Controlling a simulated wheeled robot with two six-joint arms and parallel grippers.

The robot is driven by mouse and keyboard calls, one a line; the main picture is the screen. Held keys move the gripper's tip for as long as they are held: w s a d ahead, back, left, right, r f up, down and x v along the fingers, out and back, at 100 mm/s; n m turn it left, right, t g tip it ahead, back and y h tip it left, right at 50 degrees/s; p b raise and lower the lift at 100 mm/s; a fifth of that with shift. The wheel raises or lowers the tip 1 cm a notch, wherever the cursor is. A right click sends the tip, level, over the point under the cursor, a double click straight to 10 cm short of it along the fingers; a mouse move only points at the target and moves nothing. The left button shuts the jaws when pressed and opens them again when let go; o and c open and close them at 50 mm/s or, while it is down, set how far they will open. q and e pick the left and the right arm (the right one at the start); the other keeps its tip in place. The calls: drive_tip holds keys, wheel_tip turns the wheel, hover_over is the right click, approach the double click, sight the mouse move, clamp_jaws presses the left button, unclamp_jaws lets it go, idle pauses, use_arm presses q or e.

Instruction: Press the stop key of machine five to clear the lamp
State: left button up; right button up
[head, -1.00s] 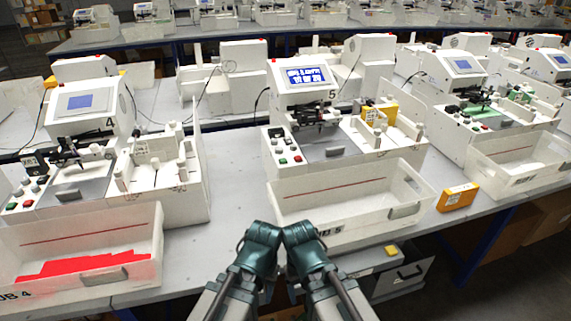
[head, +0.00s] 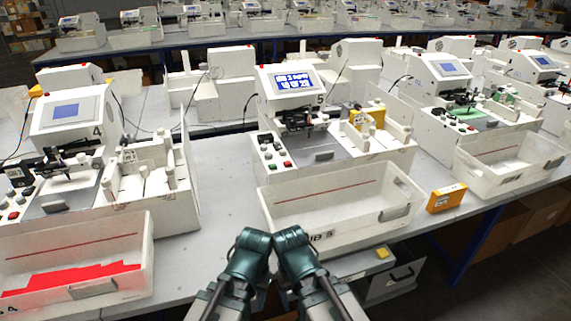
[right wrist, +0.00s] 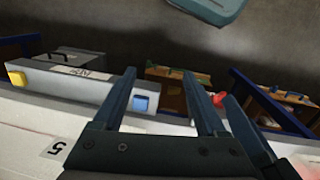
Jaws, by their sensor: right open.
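Machine five (head: 290,85) stands in the middle of the head view, a white plotter with a lit blue and white screen (head: 292,81). Its key panel at the front left carries dark keys, a green key (head: 281,153) and a red key (head: 287,163). Key labels are too small to read. A lamp cannot be made out clearly. My two arms fold up at the bottom centre, in front of machine five's tray and apart from the keys. My right gripper (right wrist: 160,80) is open and empty in the right wrist view. My left gripper is not discernible.
Machine five's white tray (head: 330,239) sits at the table's front. A yellow box (head: 446,198) lies right of it. Machine four (head: 70,115), with red in its tray, stands left. Bare tabletop (head: 225,170) separates them. A grey cabinet (head: 378,278) is below the edge.

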drive_tip(key=shift+c, duration=0.2)
clamp_jaws()
idle(0.3)
idle(1.3)
